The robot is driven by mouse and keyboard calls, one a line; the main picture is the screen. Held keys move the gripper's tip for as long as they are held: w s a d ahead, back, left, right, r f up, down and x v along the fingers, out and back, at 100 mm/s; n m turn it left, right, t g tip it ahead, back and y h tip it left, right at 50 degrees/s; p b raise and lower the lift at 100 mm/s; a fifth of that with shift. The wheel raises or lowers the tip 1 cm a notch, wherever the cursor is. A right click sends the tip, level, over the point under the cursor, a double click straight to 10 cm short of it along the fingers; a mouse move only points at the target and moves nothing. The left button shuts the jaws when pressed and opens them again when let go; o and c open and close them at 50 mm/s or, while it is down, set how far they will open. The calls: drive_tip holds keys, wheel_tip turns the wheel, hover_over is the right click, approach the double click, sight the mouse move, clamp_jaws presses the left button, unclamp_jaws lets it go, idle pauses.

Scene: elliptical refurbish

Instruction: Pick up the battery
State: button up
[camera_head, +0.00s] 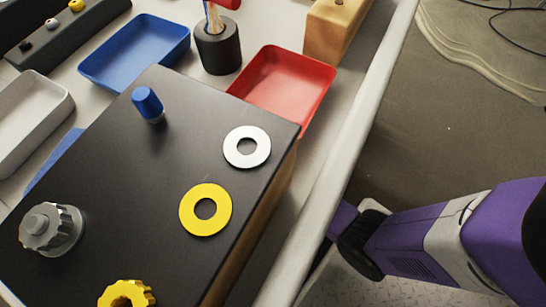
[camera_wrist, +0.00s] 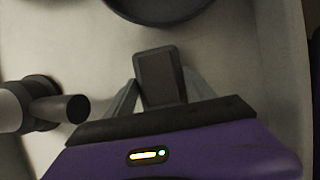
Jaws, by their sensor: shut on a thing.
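In the wrist view my gripper (camera_wrist: 158,98) is shut on a dark, blunt block (camera_wrist: 157,70) that stands out between the two grey fingers. Its shape is plain and I cannot tell for sure whether it is the battery. No other thing in view is clearly a battery. In the head view my purple arm reaches in from the right, beyond the table edge, and its fingertips do not show there.
A black-topped box (camera_head: 155,180) bears a blue peg (camera_head: 148,103), a white ring (camera_head: 229,147), a yellow ring (camera_head: 187,219), a grey gear (camera_head: 62,243) and a yellow gear (camera_head: 111,298). Red (camera_head: 325,95) and blue (camera_head: 96,69) trays and a dark cup (camera_head: 218,50) stand behind it.

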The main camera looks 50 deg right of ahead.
drive_tip(key=c, duration=0.3)
wheel_tip(320, 180, up, 20)
drive_tip(key=p, duration=1)
